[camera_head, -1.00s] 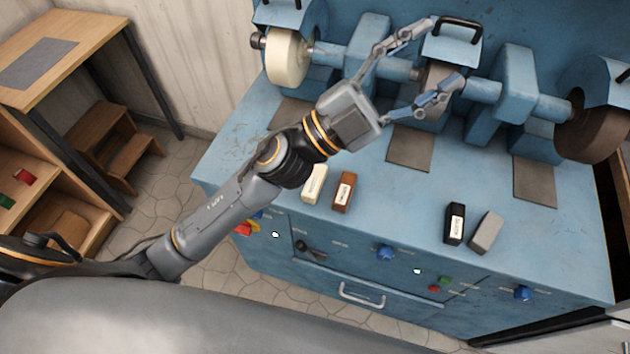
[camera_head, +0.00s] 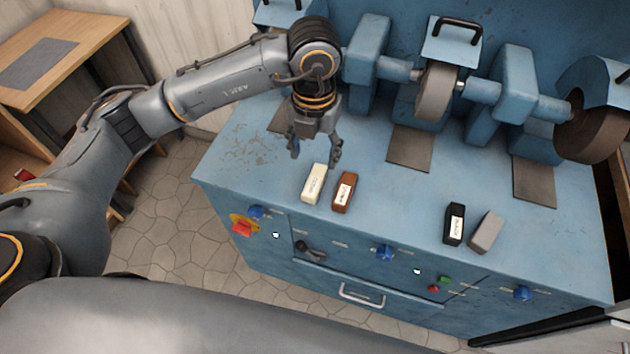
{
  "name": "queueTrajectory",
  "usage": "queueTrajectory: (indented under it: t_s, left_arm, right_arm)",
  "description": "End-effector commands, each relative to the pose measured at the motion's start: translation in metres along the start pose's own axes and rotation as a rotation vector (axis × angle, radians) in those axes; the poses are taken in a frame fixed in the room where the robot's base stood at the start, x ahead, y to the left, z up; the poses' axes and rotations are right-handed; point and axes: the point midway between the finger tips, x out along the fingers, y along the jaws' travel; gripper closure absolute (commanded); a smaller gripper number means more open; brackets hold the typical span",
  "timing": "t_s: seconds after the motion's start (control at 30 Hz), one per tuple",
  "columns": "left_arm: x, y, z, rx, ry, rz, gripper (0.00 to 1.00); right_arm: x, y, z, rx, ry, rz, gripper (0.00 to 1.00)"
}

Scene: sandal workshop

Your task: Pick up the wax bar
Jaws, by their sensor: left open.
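A cream bar (camera_head: 314,183) with a pale label lies on the blue bench top, close to a brown bar (camera_head: 344,192) with a white label. The cream bar looks most like wax, but I cannot read its label. My left gripper (camera_head: 315,158) is open and empty, pointing down just behind the cream bar, with its fingers spread. I cannot tell its exact height above the bench. Both bars are fully visible. My right gripper is not in view.
A black bar (camera_head: 454,224) and a grey bar (camera_head: 486,232) lie further right on the blue bench (camera_head: 400,195). A grey wheel (camera_head: 436,92) and a dark brown wheel (camera_head: 592,125) stand along the back. The bench top between the bar pairs is clear.

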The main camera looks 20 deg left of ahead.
Motion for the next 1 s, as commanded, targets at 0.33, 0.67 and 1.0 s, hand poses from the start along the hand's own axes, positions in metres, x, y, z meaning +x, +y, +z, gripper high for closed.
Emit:
queueTrajectory:
  t_s: [0.33,0.67,1.0]
  left_arm:
    - [0.064,-0.001,-0.002,0.002,0.007,-0.004,0.42]
    - [0.092,0.004,-0.003,0.003,0.008,-0.003,0.42]
    - [0.129,0.005,-0.002,0.006,0.004,-0.006,0.42]
  right_arm:
    - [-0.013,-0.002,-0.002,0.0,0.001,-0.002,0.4]
    - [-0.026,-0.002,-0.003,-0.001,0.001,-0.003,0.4]
    - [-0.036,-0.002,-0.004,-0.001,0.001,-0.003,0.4]
